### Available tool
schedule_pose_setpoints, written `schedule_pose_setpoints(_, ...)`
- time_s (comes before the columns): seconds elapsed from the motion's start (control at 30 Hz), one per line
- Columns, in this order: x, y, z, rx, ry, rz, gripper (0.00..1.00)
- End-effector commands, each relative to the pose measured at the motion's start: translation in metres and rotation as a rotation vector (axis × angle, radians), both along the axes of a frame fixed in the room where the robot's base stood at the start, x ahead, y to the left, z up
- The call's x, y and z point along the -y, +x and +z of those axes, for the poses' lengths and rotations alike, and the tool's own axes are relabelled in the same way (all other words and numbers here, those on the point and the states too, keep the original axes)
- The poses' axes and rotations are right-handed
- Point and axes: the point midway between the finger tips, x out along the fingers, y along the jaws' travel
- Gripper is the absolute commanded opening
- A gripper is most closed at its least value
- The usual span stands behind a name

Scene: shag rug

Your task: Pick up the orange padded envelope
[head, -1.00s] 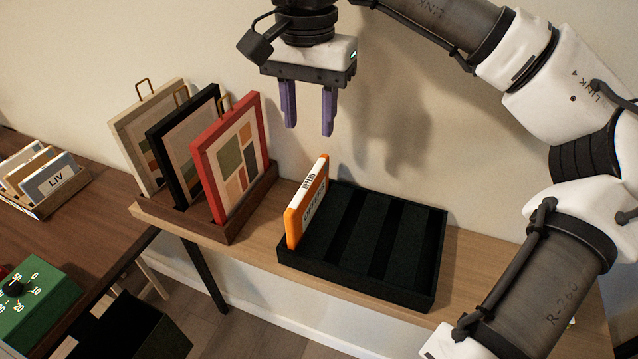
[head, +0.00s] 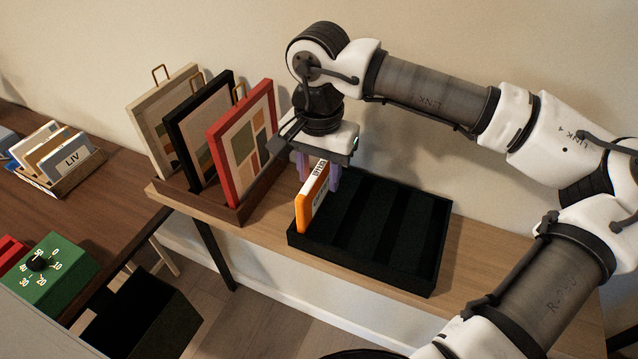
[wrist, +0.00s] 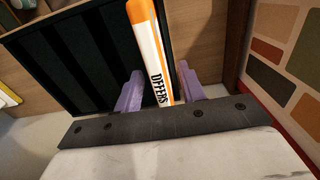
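The orange padded envelope (head: 312,199) stands upright in the leftmost slot of a black slotted tray (head: 363,262). My gripper (head: 320,168) is lowered over the far end of the envelope. In the wrist view its two purple fingers (wrist: 160,92) stand on either side of the envelope, open, with a gap visible on both sides. The lower part of the envelope is hidden in the tray.
A wooden rack (head: 228,211) with a red-framed picture (head: 247,145) and two more frames stands close left of the tray. The wall is right behind. The tray's other slots are empty. A green dial box (head: 50,270) sits at the lower left.

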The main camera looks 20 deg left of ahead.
Motion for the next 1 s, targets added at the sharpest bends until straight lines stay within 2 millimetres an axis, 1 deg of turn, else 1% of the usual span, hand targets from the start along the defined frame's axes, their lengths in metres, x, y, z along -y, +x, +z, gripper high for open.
schedule_pose_setpoints(0.23, -0.0001, 0.0, -0.0032, 0.0, 0.001, 0.0, 0.4)
schedule_pose_setpoints(0.27, -0.0001, 0.0, -0.0032, 0.0, 0.001, 0.0, 0.39)
schedule_pose_setpoints(0.5, -0.0001, 0.0, -0.0029, 0.0, 0.0, 0.0, 0.07)
schedule_pose_setpoints(0.57, -0.0002, 0.0, -0.0029, 0.0, 0.0, 0.0, 0.0)
schedule_pose_setpoints(0.87, -0.0002, 0.0001, -0.0023, 0.001, 0.001, 0.0, 0.0)
schedule_pose_setpoints(1.0, -0.0003, 0.0005, 0.0029, 0.002, 0.001, -0.001, 0.0)
